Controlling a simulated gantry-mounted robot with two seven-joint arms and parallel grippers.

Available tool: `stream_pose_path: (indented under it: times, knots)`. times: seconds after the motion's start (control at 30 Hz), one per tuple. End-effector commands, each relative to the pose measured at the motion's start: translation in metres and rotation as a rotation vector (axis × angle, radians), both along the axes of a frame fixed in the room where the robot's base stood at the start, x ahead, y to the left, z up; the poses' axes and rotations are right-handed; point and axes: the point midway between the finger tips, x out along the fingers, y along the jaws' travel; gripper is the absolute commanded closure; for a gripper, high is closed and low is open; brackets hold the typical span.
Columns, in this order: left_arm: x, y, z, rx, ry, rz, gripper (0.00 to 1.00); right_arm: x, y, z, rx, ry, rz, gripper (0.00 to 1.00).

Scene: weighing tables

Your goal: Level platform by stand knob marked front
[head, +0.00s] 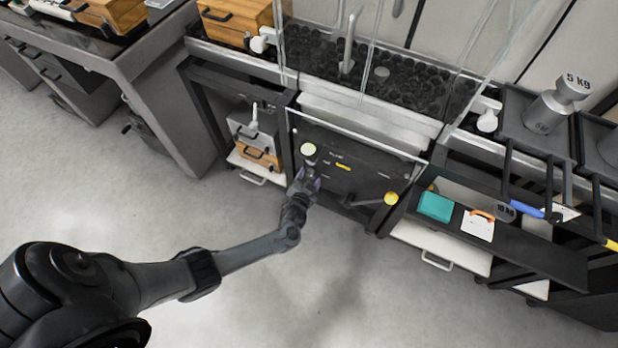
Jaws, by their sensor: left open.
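A weighing stand with a dark front panel (350,180) stands in the middle of the head view. Small markings and a yellow label (343,167) are on the panel, too small to read, so I cannot tell which knob is marked front. The dark platform (381,74) lies behind clear panes. My left gripper (306,177) is open just below the pale knob; I cannot tell whether it touches it. My right gripper is not in view.
A shelf on the right holds a teal box (435,206) and a white card with an orange handle (479,224). A 5 kg weight (551,106) stands above. Wooden drawers (258,153) are left of the stand. The floor (330,290) in front is clear.

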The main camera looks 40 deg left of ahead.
Motion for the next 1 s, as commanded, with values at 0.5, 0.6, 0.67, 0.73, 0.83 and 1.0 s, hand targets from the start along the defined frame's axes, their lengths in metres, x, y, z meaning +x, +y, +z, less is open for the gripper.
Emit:
stream_pose_path:
  times: [0.5,0.6,0.67,0.73,0.83,1.0]
  knots:
    - [-0.067,-0.031,0.030,-0.002,0.003,0.000,0.37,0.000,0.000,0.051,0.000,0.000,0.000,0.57]
    - [-0.077,-0.036,0.034,-0.002,0.000,0.000,0.37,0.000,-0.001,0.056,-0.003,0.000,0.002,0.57]
    - [-0.082,-0.038,0.035,-0.002,0.001,-0.001,0.37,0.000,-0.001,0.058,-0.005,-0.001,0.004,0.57]
    - [-0.086,-0.040,0.036,-0.001,0.000,0.000,0.37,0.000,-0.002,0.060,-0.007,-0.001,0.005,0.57]
    - [-0.089,-0.041,0.036,-0.001,0.000,0.000,0.37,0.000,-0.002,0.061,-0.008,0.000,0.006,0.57]
    - [-0.090,-0.041,0.036,0.000,0.000,0.000,0.37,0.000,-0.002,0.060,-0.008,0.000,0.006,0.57]
